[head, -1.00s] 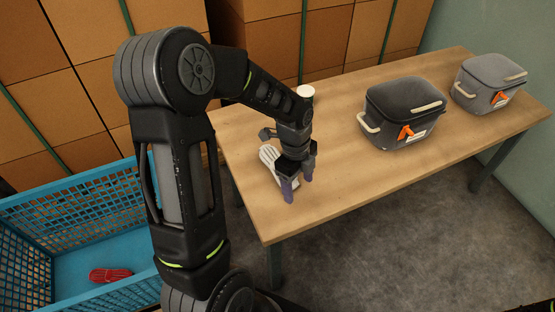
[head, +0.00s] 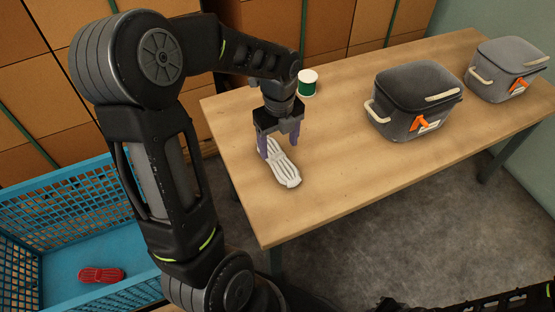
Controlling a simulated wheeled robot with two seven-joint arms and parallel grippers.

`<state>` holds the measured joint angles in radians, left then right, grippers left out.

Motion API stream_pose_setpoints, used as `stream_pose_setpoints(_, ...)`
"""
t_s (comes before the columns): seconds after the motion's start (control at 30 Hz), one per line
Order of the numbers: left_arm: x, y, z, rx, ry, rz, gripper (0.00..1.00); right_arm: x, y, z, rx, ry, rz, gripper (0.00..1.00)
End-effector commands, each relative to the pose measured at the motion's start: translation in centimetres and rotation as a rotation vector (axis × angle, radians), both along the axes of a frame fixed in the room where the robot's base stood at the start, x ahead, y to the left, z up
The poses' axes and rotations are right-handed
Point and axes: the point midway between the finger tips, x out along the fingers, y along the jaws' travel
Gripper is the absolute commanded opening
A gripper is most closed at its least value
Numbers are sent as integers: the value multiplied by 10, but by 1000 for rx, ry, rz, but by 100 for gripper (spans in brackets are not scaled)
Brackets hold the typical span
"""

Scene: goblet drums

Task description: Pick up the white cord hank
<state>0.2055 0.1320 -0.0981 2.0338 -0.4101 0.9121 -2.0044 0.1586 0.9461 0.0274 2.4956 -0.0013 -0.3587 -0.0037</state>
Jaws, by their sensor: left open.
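The white cord hank (head: 284,168) lies on the wooden table near its left front edge. It is a long bundle of white strands, its near end clear and its far end partly hidden by my gripper. My left gripper (head: 280,150) points down over the far part of the hank, its purple fingers apart, one on each side of it. I cannot tell whether the fingers touch it. My right gripper is not in view; only a dark part of mine shows at the bottom right.
A green and white spool (head: 307,84) stands behind the gripper. Two grey lidded boxes, one nearer (head: 415,97) and one farther (head: 507,68), stand to the right on the table (head: 350,165). A blue crate (head: 70,195) at the left holds a red hank (head: 101,275).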

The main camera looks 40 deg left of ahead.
Motion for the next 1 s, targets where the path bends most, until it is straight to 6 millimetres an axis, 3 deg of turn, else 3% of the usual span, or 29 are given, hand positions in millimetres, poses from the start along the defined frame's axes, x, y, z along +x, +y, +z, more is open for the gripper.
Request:
stream_pose_setpoints(0.37,0,0,-6,0,0,1,69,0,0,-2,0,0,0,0)
stream_pose_setpoints(0.7,-3,2,-51,-1,1,1,69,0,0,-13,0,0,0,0)
stream_pose_setpoints(1.0,-2,2,-54,1,-1,1,69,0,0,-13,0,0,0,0)
